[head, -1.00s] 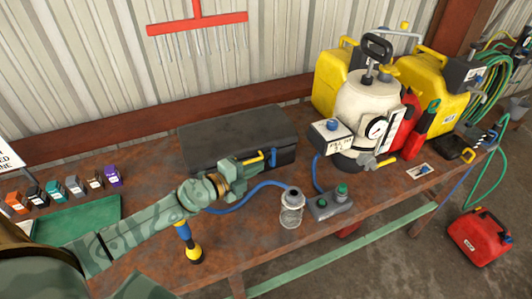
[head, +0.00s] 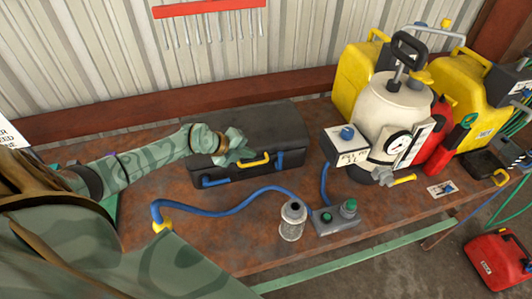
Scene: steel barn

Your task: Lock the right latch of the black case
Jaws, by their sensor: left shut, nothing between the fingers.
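The black case (head: 285,125) sits closed at the back of the rusty bench. A yellow handle (head: 258,160) is on its front. A short blue right latch (head: 280,159) is to the right of the handle, against the front face; I cannot tell if it is locked. Another blue piece (head: 214,182) shows low at the front left. My left gripper (head: 239,158) is shut and empty, over the case's front edge just left of the yellow handle. It hides part of the front, and contact is unclear. My right gripper is not in view.
A blue hose (head: 235,208) with a yellow end crosses the bench before the case. A wire-covered jar (head: 292,220) and a grey box with green knobs (head: 335,216) stand front right. A white tank (head: 385,105) and yellow cans (head: 357,75) stand to the right.

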